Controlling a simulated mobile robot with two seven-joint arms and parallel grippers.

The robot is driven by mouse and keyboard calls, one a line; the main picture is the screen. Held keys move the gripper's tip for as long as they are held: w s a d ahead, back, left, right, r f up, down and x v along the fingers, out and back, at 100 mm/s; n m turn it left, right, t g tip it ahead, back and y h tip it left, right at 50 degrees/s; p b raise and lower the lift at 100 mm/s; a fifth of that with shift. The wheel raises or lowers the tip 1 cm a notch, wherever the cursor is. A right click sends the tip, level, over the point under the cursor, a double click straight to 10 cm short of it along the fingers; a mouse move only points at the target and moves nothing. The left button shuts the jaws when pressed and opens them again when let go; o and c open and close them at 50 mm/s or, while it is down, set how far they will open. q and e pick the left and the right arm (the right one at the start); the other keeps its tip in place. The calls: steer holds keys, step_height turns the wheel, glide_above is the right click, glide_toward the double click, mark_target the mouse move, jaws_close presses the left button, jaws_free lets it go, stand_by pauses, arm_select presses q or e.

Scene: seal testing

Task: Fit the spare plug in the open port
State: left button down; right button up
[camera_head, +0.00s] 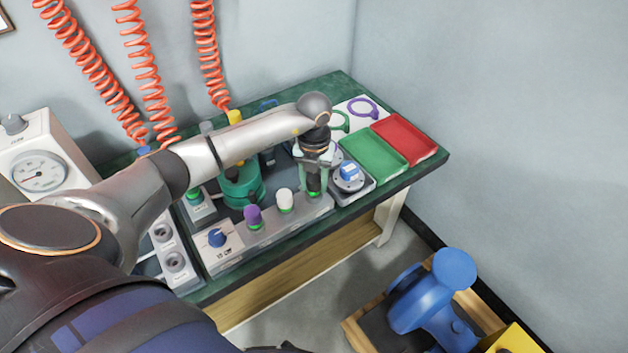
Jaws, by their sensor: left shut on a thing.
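A grey port block (268,233) runs along the front of the green bench. A purple-topped plug (253,216) and a white-topped plug (285,200) stand upright in it, with green at the base of the white one. My left gripper (314,184) points down over the right end of the block and is shut on a dark plug (314,182). Green shows at that plug's lower end, at the block. I cannot tell whether the plug is seated in the port or just above it. My right gripper is not in view.
A blue dial (217,237) is on the block's left end. A blue-knobbed unit (349,174), a green tray (373,157) and a red tray (408,138) lie right of my gripper. A green cylindrical body (241,186) stands behind the block. Orange coiled hoses (207,55) hang behind.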

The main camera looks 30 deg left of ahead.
arm_select(q)
steer(key=shift+f, duration=0.1)
steer(key=shift+c, duration=1.8)
jaws_free()
steer(key=shift+r, duration=0.2)
step_height(320, 180, up, 11)
steer(key=shift+r+p, duration=0.1)
steer(key=shift+p, duration=0.6)
steer(key=shift+r, duration=0.45)
steer(key=shift+d, duration=0.1)
